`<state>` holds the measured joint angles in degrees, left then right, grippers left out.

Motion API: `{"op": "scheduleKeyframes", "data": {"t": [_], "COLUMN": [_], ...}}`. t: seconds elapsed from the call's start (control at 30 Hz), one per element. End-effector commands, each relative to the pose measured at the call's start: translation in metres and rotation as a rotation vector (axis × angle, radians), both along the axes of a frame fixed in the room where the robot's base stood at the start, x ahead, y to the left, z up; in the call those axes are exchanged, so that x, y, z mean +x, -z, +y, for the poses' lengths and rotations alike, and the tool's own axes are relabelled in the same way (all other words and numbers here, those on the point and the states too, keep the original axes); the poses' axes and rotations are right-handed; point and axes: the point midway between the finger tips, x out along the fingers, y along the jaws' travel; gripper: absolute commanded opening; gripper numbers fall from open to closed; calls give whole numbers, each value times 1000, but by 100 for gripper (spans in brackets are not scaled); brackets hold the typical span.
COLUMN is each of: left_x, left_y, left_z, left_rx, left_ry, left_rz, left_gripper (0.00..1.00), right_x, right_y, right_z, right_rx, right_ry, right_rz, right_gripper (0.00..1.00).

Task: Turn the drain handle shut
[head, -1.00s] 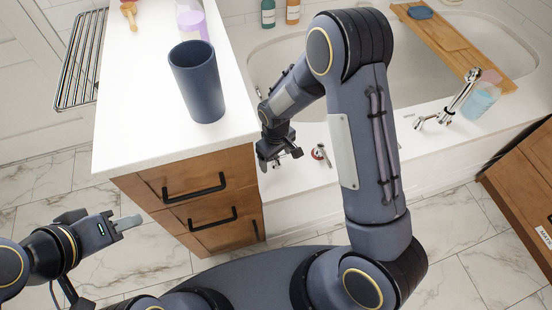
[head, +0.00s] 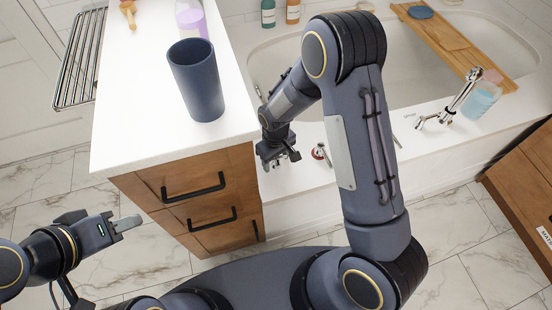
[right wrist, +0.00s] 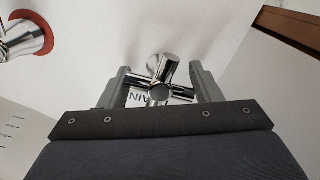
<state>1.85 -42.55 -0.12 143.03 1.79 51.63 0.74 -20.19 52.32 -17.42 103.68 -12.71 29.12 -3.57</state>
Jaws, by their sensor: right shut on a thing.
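The drain handle (right wrist: 160,85) is a chrome cross-shaped knob on the white tub front, with a label reading DRAIN partly hidden behind it. In the right wrist view my right gripper (right wrist: 162,88) has a finger on each side of the handle and is shut on it. In the head view my right gripper (head: 277,158) is at the tub front beside the cabinet corner, and it hides most of the handle.
A chrome fitting with a red ring (head: 320,152) is close to the right gripper; it also shows in the right wrist view (right wrist: 28,36). The wooden cabinet (head: 190,200) with a blue cup (head: 196,85) stands left of it. A chrome faucet (head: 450,104) is farther right.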

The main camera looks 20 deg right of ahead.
Motion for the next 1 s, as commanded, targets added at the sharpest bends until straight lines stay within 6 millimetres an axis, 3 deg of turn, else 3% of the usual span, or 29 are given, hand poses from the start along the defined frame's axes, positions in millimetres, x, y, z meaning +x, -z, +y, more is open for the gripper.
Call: {"op": "scheduleKeyframes", "data": {"t": [0.17,0.2,0.33,0.67,1.0], "left_x": [0,0,0,0,0], "left_y": [0,0,0,-1,-10], "left_z": [0,0,0,0,0], "left_rx": [0,0,0,0,0], "left_ry": [0,0,0,0,0], "left_rz": [0,0,0,0,0], "left_gripper": [36,36,36,36,36], "right_x": [0,0,0,0,1], "right_y": [0,0,0,-4,-57], "right_z": [0,0,0,0,0], "right_rx": [1,1,1,1,3], "right_ry": [7,7,7,5,5], "right_rz": [0,0,0,-1,-3], "right_gripper": [35,61,78,79,79]}}
